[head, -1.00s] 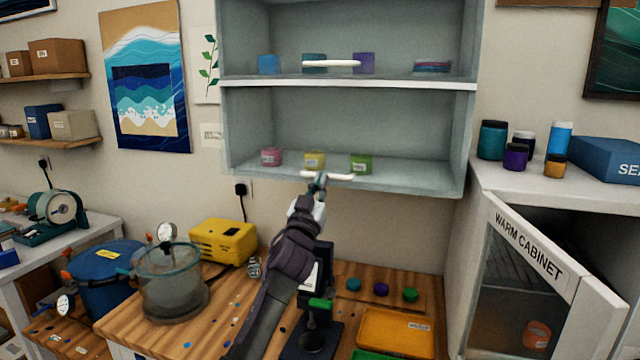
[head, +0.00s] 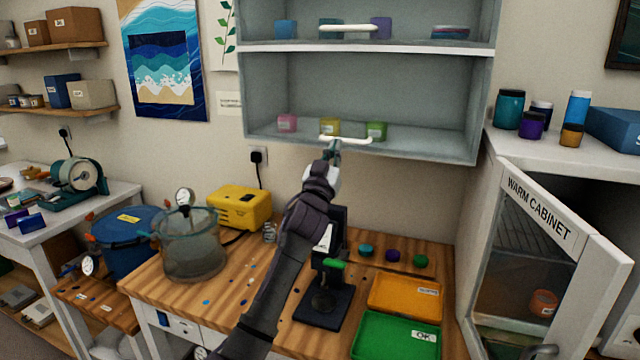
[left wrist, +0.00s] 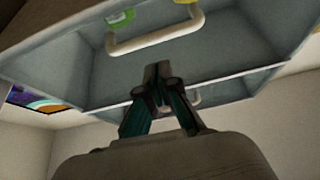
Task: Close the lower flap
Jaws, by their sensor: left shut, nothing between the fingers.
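The grey wall cabinet (head: 268,150) has two compartments, one above the other. A white bar handle (head: 345,140) shows at the bottom front of the lower compartment, and it is large in the left wrist view (left wrist: 155,38). The lower flap itself looks clear or is hard to make out, so I cannot tell its exact angle. My left gripper (head: 334,149) is shut and empty, with its tips just at or below this handle. In the left wrist view the fingertips (left wrist: 158,72) appear close to the handle but not around it. My right gripper is not in view.
A second white handle (head: 347,27) is on the upper compartment. Pink, yellow and green pots stand in the lower one. Below are a clear pot (head: 190,250), a yellow box (head: 238,205) and a green tray (head: 392,338). The warm cabinet door (head: 535,210) stands open at right.

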